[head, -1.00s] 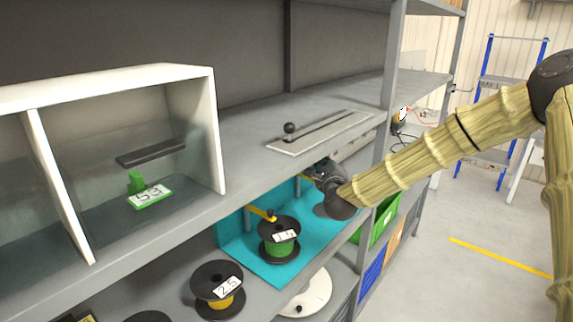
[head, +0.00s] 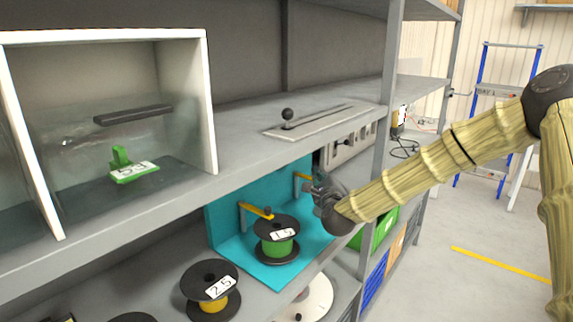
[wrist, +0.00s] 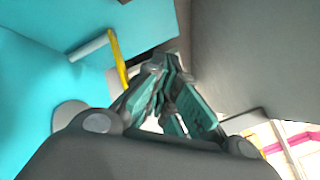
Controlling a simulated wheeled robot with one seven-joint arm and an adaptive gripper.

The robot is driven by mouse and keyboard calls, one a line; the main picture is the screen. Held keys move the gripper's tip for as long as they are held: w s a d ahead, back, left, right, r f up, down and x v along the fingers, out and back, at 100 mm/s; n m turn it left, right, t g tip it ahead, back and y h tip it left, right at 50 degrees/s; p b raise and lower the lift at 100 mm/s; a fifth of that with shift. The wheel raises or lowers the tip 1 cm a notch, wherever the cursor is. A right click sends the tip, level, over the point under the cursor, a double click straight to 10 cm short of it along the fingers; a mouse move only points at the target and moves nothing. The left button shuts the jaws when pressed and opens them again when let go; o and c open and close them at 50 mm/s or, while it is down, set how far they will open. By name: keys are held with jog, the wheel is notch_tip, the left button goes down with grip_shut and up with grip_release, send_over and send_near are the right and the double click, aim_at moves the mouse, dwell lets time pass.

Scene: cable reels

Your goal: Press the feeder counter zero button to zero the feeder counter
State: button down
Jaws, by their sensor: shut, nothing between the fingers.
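A pale control panel (head: 350,146) with several small dark knobs or buttons faces the aisle under the upper shelf. I cannot tell which of them is the feeder counter zero button, and no counter display is readable. My gripper (head: 318,184) is below and left of this panel, in front of the turquoise bay, and appears apart from the panel. In the wrist view my gripper (wrist: 165,62) has its teal-padded fingers closed together with nothing between them. My gripper hides part of the bay's right side.
A reel marked 1.5 (head: 277,245) stands in the turquoise bay (head: 232,218), beside a yellow arm (head: 256,210). A reel marked 2.5 (head: 208,287) stands to its left. A slotted plate with a black ball knob (head: 288,114) lies on the upper shelf. A grey shelf post (head: 384,130) stands right of the panel.

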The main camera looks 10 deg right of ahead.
jog(key=shift+a, duration=0.1)
jog(key=w+a, duration=0.5)
jog(key=w, duration=0.2)
dwell(0.4)
jog(key=shift+a, duration=0.15)
jog(key=shift+a, duration=0.1)
dwell(1.3)
jog(key=shift+w+a+b, duration=0.2)
jog(key=shift+w+b, duration=0.1)
jog(key=shift+b, duration=0.2)
jog(key=shift+w+a+b, duration=0.25)
jog(key=shift+w+b, duration=0.05)
dwell(0.8)
jog(key=shift+s+d, duration=0.1)
jog(key=shift+s+d+b, duration=0.4)
jog(key=shift+s, duration=0.15)
